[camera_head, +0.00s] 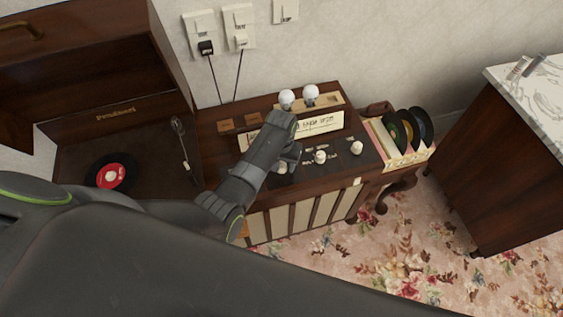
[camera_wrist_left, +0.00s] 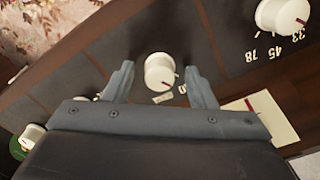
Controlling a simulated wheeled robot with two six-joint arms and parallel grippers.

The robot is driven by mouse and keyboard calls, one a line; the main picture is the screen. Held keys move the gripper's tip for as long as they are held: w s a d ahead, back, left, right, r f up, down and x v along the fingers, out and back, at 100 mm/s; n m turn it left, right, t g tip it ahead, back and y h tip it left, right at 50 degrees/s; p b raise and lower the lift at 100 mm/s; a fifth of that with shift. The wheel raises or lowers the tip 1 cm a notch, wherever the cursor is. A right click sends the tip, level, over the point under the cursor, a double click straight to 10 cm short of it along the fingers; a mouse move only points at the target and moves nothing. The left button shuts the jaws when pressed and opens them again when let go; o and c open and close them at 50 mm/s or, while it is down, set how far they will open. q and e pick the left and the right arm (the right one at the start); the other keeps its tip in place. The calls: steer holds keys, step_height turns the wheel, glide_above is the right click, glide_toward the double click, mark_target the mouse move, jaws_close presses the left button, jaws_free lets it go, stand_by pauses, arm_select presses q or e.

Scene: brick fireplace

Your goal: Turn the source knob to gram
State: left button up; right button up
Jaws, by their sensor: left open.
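In the head view the same knob (camera_head: 282,168) is partly hidden by my left gripper (camera_head: 289,155). The dark panel also carries a middle knob (camera_head: 320,157) and a right knob (camera_head: 357,147). Their lettering is too small to read, so I cannot confirm which is the source knob. My right gripper is not in view.
A knob marked 33, 45, 78 (camera_wrist_left: 280,14) is close by. Two white bulbs (camera_head: 311,92) stand behind the lit dial (camera_head: 320,124). A turntable with a red-labelled record (camera_head: 110,172) is left; upright records (camera_head: 405,128) and a marble-topped cabinet (camera_head: 535,90) are right.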

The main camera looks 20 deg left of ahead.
arm_select(q)
steer(key=shift+c, duration=0.4)
steer(key=c, duration=0.9)
